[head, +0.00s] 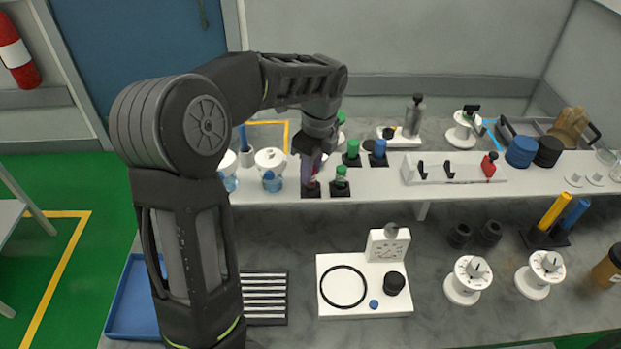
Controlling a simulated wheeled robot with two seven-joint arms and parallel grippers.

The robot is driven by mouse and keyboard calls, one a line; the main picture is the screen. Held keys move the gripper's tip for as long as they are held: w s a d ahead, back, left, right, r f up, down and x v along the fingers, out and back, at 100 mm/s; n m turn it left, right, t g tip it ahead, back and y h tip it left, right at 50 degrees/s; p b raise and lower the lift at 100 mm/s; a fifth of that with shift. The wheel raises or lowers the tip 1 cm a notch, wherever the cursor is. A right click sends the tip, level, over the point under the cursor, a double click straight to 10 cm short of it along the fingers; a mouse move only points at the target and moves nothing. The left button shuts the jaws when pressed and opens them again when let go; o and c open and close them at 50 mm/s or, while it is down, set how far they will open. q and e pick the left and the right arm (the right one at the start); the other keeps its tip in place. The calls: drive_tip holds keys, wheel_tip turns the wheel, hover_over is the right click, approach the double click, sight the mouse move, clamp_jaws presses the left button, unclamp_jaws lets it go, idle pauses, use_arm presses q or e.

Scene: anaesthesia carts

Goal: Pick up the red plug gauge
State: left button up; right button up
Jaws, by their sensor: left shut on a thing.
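My left arm comes in from the left and reaches over the raised white shelf. My left gripper (312,172) points down and is shut on the red plug gauge (312,186), of which only a small dark red part shows below the fingers. The gauge is at its black square base (311,194) on the shelf; I cannot tell whether it is clear of the base. The fingers hide most of the gauge. My right gripper is not in view.
A white fixture (333,262) sits on the lower bench, with a blue tray (128,305) at left.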

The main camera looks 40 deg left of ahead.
use_arm(q)
clamp_jaws()
drive_tip(key=shift+r, duration=0.15)
drive_tip(key=shift+r+p, duration=0.3)
drive_tip(key=shift+p, duration=0.1)
wheel_tip(320, 180, up, 4)
drive_tip(key=p, duration=0.3)
wheel_tip(320, 180, up, 5)
drive_tip(key=shift+r, duration=0.1)
